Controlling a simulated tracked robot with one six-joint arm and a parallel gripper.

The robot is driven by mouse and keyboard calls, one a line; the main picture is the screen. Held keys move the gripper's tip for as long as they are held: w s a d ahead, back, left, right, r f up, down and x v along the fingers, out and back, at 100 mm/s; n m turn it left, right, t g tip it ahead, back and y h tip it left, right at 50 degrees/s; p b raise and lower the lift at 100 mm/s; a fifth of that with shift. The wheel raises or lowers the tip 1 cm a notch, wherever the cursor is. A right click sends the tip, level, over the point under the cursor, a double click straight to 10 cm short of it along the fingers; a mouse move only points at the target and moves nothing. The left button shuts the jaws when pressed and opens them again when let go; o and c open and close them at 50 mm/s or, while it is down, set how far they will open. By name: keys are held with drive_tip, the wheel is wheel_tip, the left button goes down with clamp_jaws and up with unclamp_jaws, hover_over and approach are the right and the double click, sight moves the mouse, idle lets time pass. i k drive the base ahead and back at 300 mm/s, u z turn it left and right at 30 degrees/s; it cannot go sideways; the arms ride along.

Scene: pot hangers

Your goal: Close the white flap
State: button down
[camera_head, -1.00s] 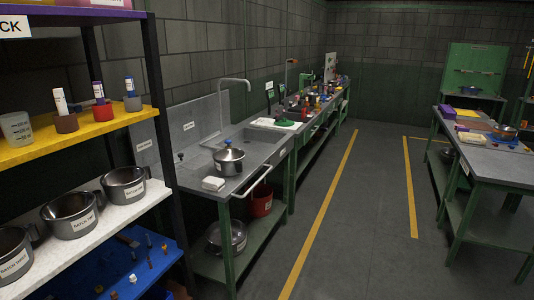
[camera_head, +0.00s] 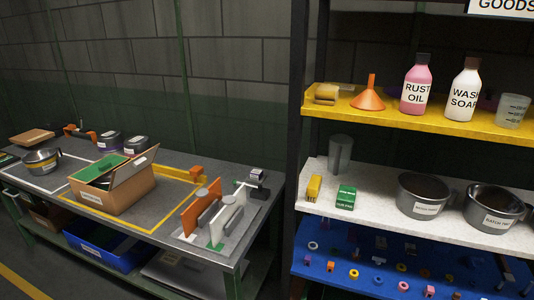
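A white upright panel, which looks like the white flap (camera_head: 230,213), stands near the right end of the grey workbench (camera_head: 150,214). It sits on a light grey base plate (camera_head: 216,240) and looks raised. An orange upright panel (camera_head: 191,217) stands to its left, with grey rounded parts beside the panels. A small white and black device (camera_head: 257,180) is behind it. How the flap is hinged is too small to tell. My gripper is in no view.
An open cardboard box (camera_head: 114,188) stands left of the panels inside yellow lines. A steel pot (camera_head: 40,160) is further left. A blue crate (camera_head: 105,250) is under the bench. A shelf rack with bottles and pots stands right, its white shelf (camera_head: 370,216) near the bench.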

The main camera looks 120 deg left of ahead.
sight(122, 174)
drive_tip(key=u, duration=4.85)
drive_tip(key=i, duration=0.9)
drive_tip(key=z, duration=0.1)
